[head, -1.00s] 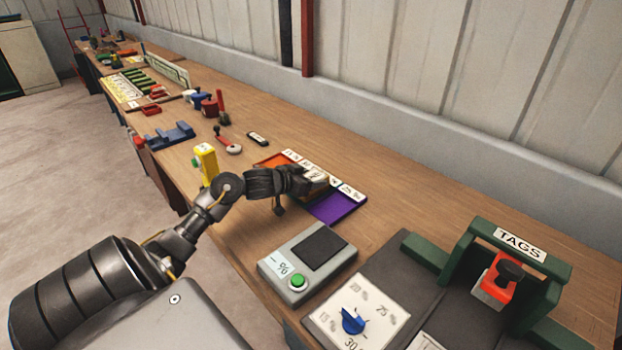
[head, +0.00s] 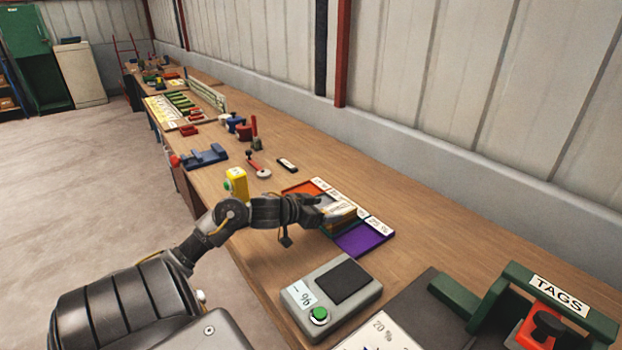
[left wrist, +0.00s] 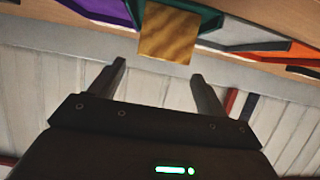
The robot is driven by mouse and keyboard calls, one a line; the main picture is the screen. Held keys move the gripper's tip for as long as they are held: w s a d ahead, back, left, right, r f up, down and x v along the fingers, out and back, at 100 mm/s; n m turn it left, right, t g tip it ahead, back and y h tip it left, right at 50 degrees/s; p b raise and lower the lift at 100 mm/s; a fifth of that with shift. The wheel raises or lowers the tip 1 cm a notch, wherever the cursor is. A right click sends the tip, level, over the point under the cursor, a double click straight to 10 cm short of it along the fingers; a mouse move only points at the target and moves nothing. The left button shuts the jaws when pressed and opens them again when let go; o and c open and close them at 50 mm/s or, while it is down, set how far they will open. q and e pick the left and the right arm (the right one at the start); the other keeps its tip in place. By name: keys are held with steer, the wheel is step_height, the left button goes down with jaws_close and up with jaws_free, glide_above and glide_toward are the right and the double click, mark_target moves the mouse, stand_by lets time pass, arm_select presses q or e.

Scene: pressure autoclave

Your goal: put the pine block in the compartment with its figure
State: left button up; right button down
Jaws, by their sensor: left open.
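The pine block (left wrist: 168,34) shows its grained, golden-brown face in the left wrist view. It lies just beyond my left fingertips, at the green compartment (left wrist: 208,22) of the divided tray; I cannot tell whether it rests on the floor there. My left gripper (left wrist: 158,72) is open, its fingers apart with nothing between them. In the head view the left gripper (head: 322,209) is over the middle of the tray (head: 364,239), hiding part of it. The purple and orange compartments are at the ends, and white labels with figures line the back edge. My right gripper is out of view.
A grey scale (head: 331,296) with a green button stands in front of the tray. A yellow device (head: 237,184) is left of it, and a small black item (head: 287,164) lies behind. Bench behind the tray is clear.

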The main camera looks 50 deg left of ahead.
arm_select(q)
steer(key=v, duration=0.5)
steer(key=shift+s+r, duration=0.15)
steer(key=shift+s, duration=0.2)
